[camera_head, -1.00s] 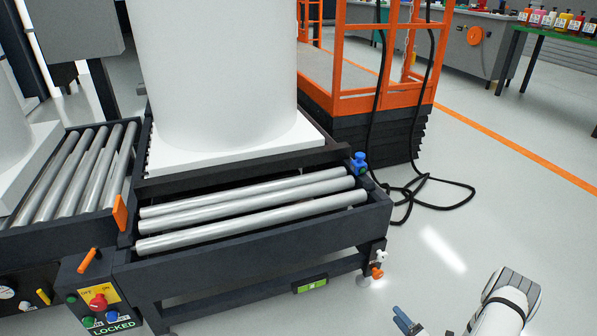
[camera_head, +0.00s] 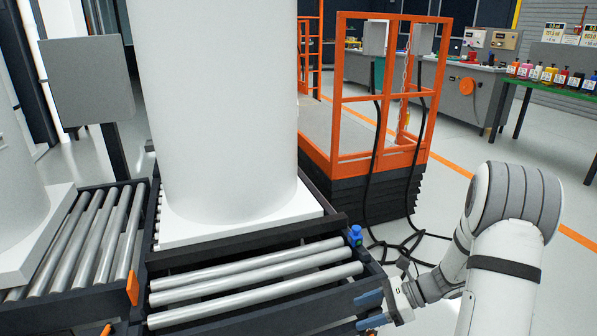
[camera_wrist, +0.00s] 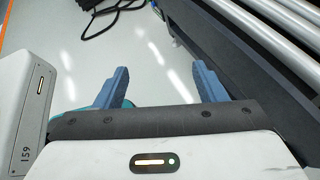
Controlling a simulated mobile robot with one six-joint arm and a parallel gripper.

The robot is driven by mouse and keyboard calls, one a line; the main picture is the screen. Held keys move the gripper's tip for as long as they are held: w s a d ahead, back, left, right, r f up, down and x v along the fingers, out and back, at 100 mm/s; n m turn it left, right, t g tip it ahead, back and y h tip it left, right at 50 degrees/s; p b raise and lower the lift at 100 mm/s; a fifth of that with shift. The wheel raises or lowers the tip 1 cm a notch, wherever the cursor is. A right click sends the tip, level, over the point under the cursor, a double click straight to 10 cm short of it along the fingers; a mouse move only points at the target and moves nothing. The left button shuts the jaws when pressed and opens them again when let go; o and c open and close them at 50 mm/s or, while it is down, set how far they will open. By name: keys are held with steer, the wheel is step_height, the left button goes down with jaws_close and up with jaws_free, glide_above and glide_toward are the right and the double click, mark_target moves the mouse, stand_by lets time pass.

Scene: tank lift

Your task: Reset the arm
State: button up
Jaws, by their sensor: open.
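My gripper (camera_head: 371,312) is at the lower right in the head view, by the right end of the roller conveyor. Its blue fingers are apart with nothing between them. In the wrist view my gripper (camera_wrist: 159,84) also shows open, with bare floor between the fingers. The conveyor's dark side rail (camera_wrist: 237,40) runs along the right of the fingers there; I cannot tell whether they touch. My white arm reaches in from the lower right of the head view, bent at a rounded joint.
A large white tank (camera_head: 220,110) stands on the roller conveyor (camera_head: 260,268). A blue fitting (camera_head: 355,236) sits at its corner. An orange-railed lift platform (camera_head: 388,98) stands behind, with black cables (camera_head: 408,246) on the floor. A green table (camera_head: 560,86) with bottles is far right.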

steer(key=s+r+n+h+p, duration=0.4)
steer(key=s+r+n+p, duration=0.1)
steer(key=r, duration=0.7)
steer(key=s+a+r+n+t+h+p, duration=0.1)
steer(key=s+r+n+h+p, duration=0.3)
steer(key=r+n, duration=0.5)
steer(key=s+r+n+t+h+p, duration=0.1)
steer(key=s+r+n+h+p, duration=0.3)
steer(key=r, duration=1)
steer(key=s+n+p, duration=0.2)
steer(key=s+p, duration=0.2)
steer(key=shift+s+a+r+n+p, duration=0.15)
steer(key=shift+a+r+n+p, duration=0.05)
steer(key=shift+r+n+p, duration=0.2)
